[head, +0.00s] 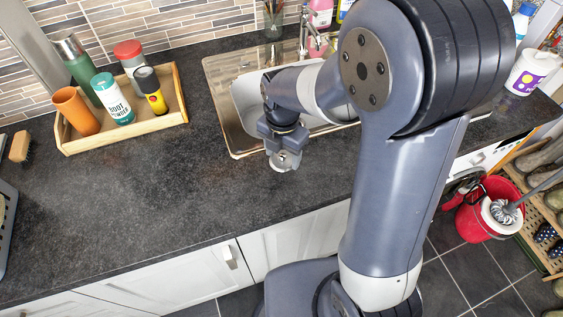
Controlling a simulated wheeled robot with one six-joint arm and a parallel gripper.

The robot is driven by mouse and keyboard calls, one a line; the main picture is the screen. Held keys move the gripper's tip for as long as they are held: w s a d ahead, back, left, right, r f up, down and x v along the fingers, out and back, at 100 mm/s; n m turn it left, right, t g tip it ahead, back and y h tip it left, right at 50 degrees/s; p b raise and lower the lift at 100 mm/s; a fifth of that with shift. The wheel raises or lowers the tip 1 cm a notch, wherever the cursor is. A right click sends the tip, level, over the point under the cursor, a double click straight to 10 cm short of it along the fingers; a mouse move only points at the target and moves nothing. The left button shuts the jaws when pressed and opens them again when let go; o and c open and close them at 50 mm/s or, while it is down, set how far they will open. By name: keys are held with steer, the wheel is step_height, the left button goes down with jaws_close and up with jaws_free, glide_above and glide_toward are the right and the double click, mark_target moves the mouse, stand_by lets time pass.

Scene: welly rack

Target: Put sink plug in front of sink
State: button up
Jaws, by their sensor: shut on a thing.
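My gripper (285,160) points down over the dark worktop (150,195), close to the near edge of the sink (237,120). It is shut on a small pale round thing, which looks like the sink plug (285,164). My gripper partly hides the plug, and I cannot tell whether the plug touches the worktop. The sink is a metal basin set in the worktop, and my arm covers much of its right part.
A wooden tray (128,143) with several bottles and cups stands at the left. A brush (19,146) lies at the far left. A red bucket (489,212) stands on the floor at the right. The worktop between tray and front edge is clear.

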mark_target(282, 164)
steer(key=shift+f, duration=2.2)
steer(key=shift+f, duration=0.15)
steer(key=o, duration=1)
step_height(282, 164, up, 12)
steer(key=shift+r+b, duration=0.2)
steer(key=shift+b, duration=0.25)
